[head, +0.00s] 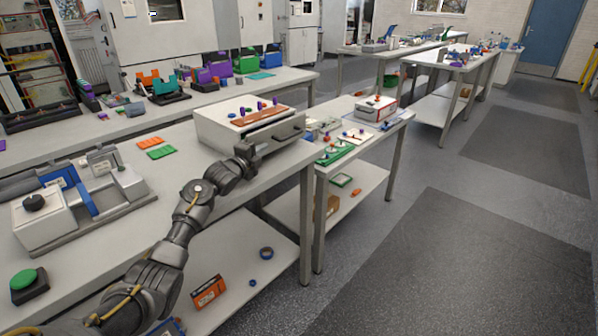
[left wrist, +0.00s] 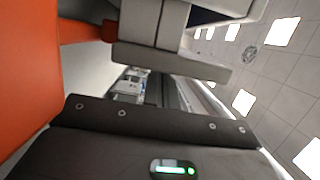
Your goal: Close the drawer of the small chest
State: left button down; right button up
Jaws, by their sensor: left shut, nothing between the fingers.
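The small chest (head: 222,127) is a white box on the long bench, left of the bench's end. A dark gap shows behind the top of the front, so the drawer looks partly pulled out. My left gripper (head: 247,152) is shut and empty, at the left end of the drawer front; I cannot tell whether it touches. In the left wrist view, grey and orange surfaces fill much of the frame close up, and the drawer cannot be made out clearly. My right gripper is not in view.
A brown board with purple pegs (head: 266,109) lies on top of the chest. Orange and green flat pieces (head: 155,147) lie left of it. A lower table (head: 378,134) with a green tray and a white-red box stands right. A grey-white device (head: 75,205) is at left.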

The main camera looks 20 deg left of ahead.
pick_arm(q)
jog(key=shift+w+d, duration=0.1)
jog(key=shift+d, duration=0.1)
jog(key=shift+a, duration=0.35)
jog(key=shift+s, duration=0.6)
jog(key=v, duration=1)
jog(key=shift+a, duration=0.15)
